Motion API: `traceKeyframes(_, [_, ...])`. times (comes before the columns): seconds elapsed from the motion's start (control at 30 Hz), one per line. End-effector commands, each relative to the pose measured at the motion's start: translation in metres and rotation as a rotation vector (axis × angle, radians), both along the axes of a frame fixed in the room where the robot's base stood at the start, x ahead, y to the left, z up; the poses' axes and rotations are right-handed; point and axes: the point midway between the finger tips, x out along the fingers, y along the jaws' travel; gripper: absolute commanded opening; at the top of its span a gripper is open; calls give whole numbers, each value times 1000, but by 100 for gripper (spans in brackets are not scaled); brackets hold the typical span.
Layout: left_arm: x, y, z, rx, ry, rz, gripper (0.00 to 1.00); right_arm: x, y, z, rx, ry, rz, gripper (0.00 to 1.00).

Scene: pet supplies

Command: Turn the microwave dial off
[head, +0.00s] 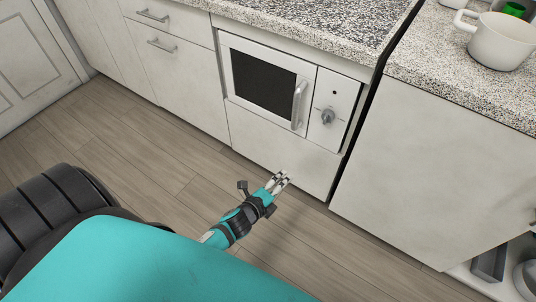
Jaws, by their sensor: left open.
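The white microwave (266,79) is built into the cabinet front below the speckled counter. It has a dark window and a silver handle (299,104) on the right side of its closed door. The grey dial (327,117) sits on the panel to the right of the door, below a small dark dot. Which setting the dial points to is too small to tell. My left gripper (278,180) is open and empty, low in front of the cabinet, below and left of the dial and apart from it. My right gripper is not in view.
A speckled counter (440,80) runs above the cabinets, with a white pot (499,42) at the right. A dark gap separates the two cabinet blocks. White drawers (175,70) are left of the microwave. The wooden floor (150,140) is clear. Open shelving is at lower right.

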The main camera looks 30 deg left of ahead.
Motion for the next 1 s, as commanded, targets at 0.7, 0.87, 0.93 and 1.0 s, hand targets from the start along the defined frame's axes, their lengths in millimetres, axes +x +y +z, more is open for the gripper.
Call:
traceKeyframes(0.7, [-60, 3, -71, -310, 267, 203, 60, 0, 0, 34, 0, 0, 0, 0])
traceKeyframes(0.87, [-60, 3, -71, -311, 268, 203, 60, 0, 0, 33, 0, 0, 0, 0])
traceKeyframes(0.93, [-60, 3, -71, -310, 267, 203, 60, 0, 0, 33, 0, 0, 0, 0])
traceKeyframes(1.0, [-60, 3, -71, -310, 267, 203, 60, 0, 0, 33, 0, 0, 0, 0])
